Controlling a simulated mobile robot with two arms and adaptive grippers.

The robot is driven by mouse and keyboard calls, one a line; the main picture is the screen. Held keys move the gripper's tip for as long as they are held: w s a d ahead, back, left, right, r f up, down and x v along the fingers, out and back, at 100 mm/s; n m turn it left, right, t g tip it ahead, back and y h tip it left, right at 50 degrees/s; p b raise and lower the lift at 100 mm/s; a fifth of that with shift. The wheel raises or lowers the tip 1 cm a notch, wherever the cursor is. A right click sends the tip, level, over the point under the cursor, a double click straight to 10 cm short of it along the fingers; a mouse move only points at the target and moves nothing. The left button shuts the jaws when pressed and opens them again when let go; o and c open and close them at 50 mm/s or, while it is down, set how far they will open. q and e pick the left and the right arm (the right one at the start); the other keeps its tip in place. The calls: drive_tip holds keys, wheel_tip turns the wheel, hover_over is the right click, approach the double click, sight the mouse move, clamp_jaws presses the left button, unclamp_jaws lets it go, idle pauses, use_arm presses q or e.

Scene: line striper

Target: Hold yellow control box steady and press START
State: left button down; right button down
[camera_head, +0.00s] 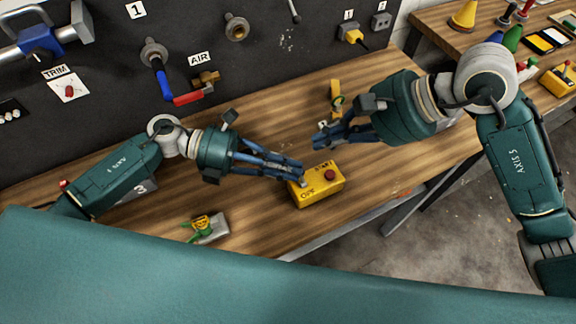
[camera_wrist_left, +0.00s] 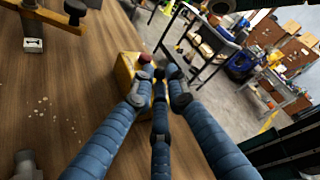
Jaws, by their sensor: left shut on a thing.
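The yellow control box (camera_head: 320,191) sits on the wooden bench near its front edge. A red button (camera_head: 330,174) is on its top, with dark lettering beside it that is partly too small to read. My left gripper (camera_head: 300,172) is shut on the box's left end, its blue fingers reaching in from the left. In the left wrist view the box (camera_wrist_left: 127,70) and red button (camera_wrist_left: 145,59) show beyond the fingertips (camera_wrist_left: 160,82), partly hidden by them. My right gripper (camera_head: 318,137) hangs above and behind the box, apart from it; its finger opening is unclear.
A small green-and-yellow fitting on a grey plate (camera_head: 211,228) lies front left on the bench. A yellow fitting (camera_head: 336,95) stands behind the right gripper. The dark panel (camera_head: 100,60) with valves borders the back. Bench space right of the box is clear.

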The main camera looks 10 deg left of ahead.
drive_tip(key=w+d+t, duration=0.1)
drive_tip(key=d, duration=0.3)
hover_over(336, 175)
drive_tip(key=shift+m+y, duration=0.3)
drive_tip(key=shift+f, duration=4.8)
drive_tip(key=shift+f, duration=0.4)
drive_tip(key=shift+f, duration=0.3)
use_arm(q)
drive_tip(key=shift+s+f, duration=0.1)
use_arm(e)
drive_tip(key=shift+r, duration=0.7)
drive_tip(key=shift+r, duration=0.1)
drive_tip(key=shift+r, duration=2.95)
